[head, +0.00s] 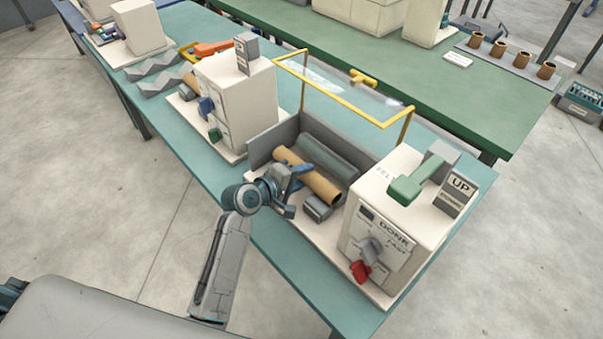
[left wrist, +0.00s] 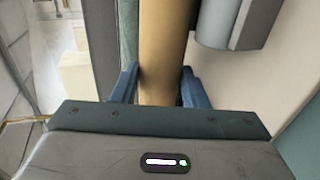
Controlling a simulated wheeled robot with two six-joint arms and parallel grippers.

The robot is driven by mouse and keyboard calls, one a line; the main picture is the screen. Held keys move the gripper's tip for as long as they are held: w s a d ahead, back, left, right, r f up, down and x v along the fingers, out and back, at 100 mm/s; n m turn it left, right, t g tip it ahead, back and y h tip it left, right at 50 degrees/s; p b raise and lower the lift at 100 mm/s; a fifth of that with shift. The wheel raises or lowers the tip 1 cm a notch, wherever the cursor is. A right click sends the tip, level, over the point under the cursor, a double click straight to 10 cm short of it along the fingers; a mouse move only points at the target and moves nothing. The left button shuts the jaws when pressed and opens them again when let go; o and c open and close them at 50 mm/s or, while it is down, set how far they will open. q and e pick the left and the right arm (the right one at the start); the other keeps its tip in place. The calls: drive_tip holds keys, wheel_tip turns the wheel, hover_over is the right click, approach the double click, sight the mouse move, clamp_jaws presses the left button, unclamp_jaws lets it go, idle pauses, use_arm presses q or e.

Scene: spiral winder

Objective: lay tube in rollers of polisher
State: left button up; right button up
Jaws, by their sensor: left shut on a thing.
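A tan cardboard-like tube (head: 319,186) lies lengthwise at the polisher's grey rollers in the head view. A large grey roller (head: 330,158) runs behind it, and a shorter grey roller (head: 318,207) sits in front. My left gripper (head: 299,177) is shut on the tube near its left part. In the left wrist view the tube (left wrist: 162,45) passes between the two blue fingers. The grey roller (left wrist: 230,22) shows to its right there. I cannot tell whether the tube touches the rollers. My right gripper is not in view.
The polisher's yellow-framed clear guard (head: 340,88) stands raised over the rollers. Its white housing (head: 385,250) with a green handle (head: 415,180) and a red knob (head: 360,271) is at the right. Another white machine (head: 235,95) stands at the left.

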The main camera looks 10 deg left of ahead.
use_arm(q)
drive_tip(key=o, duration=1.1)
drive_tip(key=shift+c, duration=0.2)
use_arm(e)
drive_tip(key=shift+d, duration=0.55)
use_arm(q)
drive_tip(key=shift+f, duration=0.1)
drive_tip(key=b+v, duration=0.1)
drive_tip(key=v, duration=0.9)
drive_tip(key=shift+s+a+r+b, duration=0.2)
drive_tip(key=shift+s+b, duration=0.1)
drive_tip(key=shift+b, duration=0.05)
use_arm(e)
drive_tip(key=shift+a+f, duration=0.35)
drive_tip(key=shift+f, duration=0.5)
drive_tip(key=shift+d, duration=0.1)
use_arm(q)
wheel_tip(320, 180, up, 7)
drive_tip(key=p, duration=0.8)
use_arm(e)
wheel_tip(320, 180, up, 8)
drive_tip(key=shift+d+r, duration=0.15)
